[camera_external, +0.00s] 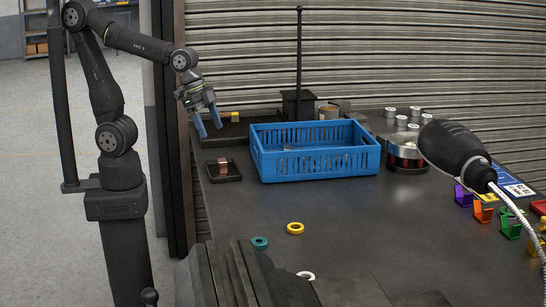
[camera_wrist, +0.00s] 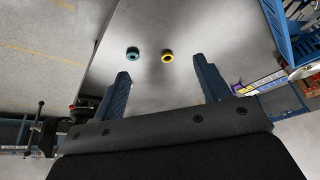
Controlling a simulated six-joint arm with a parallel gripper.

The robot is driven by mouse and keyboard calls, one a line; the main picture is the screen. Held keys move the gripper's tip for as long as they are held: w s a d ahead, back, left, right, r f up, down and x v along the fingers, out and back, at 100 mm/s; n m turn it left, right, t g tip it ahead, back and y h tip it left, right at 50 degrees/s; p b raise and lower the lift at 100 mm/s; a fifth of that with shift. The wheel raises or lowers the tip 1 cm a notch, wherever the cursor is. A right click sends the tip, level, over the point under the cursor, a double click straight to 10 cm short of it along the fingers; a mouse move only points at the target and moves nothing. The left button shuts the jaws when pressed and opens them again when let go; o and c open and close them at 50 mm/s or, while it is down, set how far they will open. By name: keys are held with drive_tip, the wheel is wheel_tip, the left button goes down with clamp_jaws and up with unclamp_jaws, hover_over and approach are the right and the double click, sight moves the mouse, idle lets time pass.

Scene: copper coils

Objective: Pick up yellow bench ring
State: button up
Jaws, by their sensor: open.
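The yellow ring (camera_external: 295,228) lies flat on the dark bench toward the front, just right of a teal ring (camera_external: 260,242). In the wrist view the yellow ring (camera_wrist: 167,57) and the teal ring (camera_wrist: 133,53) lie side by side, apart, beyond my fingertips. My gripper (camera_external: 207,120) has blue fingers pointing down. It is high above the bench's back left, well away from the rings. In the wrist view my gripper (camera_wrist: 166,82) is open, with nothing between its fingers.
A blue crate (camera_external: 315,177) stands at the back, with a small dark tray (camera_external: 222,172) holding a copper piece to its left. A white ring (camera_external: 306,275) lies at the front. A black tool (camera_external: 455,152) hangs at right above coloured bins (camera_external: 483,211). The bench middle is clear.

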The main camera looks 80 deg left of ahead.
drive_tip(key=w+d+f+m, duration=0.2)
drive_tip(key=w+d, duration=0.4)
drive_tip(key=w, duration=0.4)
drive_tip(key=m+g, duration=0.2)
hover_over(291, 224)
wheel_tip(291, 224, down, 18)
drive_tip(key=shift+a+f, duration=0.1)
drive_tip(key=shift+a, duration=0.05)
drive_tip(key=shift+x, duration=2.65)
drive_tip(key=c, duration=1.1)
